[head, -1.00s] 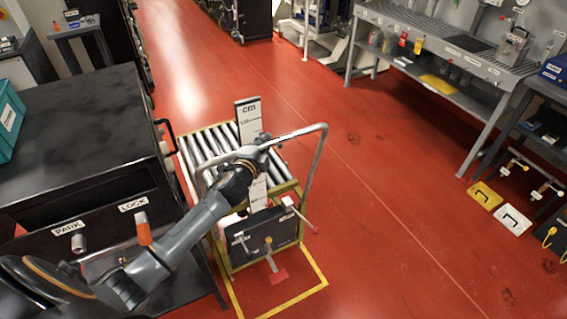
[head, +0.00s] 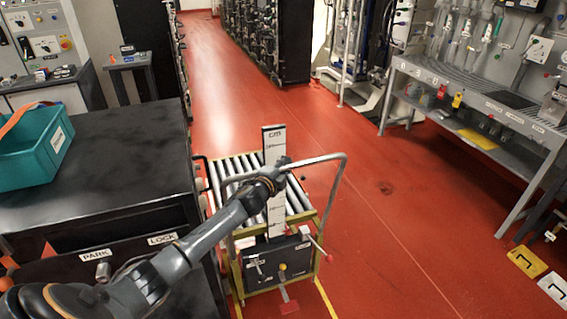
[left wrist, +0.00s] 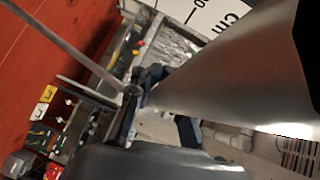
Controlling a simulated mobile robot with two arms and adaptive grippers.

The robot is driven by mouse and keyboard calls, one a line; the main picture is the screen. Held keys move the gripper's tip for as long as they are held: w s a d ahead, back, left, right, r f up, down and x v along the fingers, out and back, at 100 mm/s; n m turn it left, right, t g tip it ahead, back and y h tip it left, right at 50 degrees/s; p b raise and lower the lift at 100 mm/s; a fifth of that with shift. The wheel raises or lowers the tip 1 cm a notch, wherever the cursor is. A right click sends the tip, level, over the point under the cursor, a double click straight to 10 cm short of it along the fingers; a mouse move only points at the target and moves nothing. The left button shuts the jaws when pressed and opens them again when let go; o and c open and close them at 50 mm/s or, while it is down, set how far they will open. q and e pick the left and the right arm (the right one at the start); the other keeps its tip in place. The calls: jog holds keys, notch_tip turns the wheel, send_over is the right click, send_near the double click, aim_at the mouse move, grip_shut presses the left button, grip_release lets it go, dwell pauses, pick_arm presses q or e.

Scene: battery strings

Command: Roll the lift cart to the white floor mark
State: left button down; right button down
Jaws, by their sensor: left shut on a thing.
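The lift cart (head: 248,284) stands on the red floor beside the black cabinet, with a roller top, a tall white cm scale (head: 273,145) and a bent metal push handle (head: 322,157). My left gripper (head: 277,172) is shut on the handle's crossbar, near the scale. In the left wrist view a large metal surface fills the right, and part of the scale (left wrist: 215,14) shows at the top. A white plate (head: 557,288) with a black bracket sign lies on the floor at the right edge; I cannot tell whether it is the floor mark. My right gripper is not in view.
A black cabinet (head: 110,125) carrying a teal bin (head: 30,165) stands close at the cart's left. A yellow floor line (head: 326,300) lies by the cart's front. A yellow plate (head: 527,262) lies beside the white one. A grey workbench (head: 470,105) stands right. Open floor lies between.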

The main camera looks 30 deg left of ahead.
pick_arm(q)
jog(key=c, duration=1.3)
grip_release()
jog(key=shift+w+a+r, duration=0.1)
jog(key=shift+w+r, duration=0.15)
jog(key=shift+r, duration=0.05)
jog(key=shift+o, duration=0.5)
jog(key=shift+w+a, duration=0.3)
jog(key=shift+a, duration=0.05)
jog(key=s+d+r, duration=0.1)
jog(key=s, duration=1.1)
jog(key=shift+d, duration=0.35)
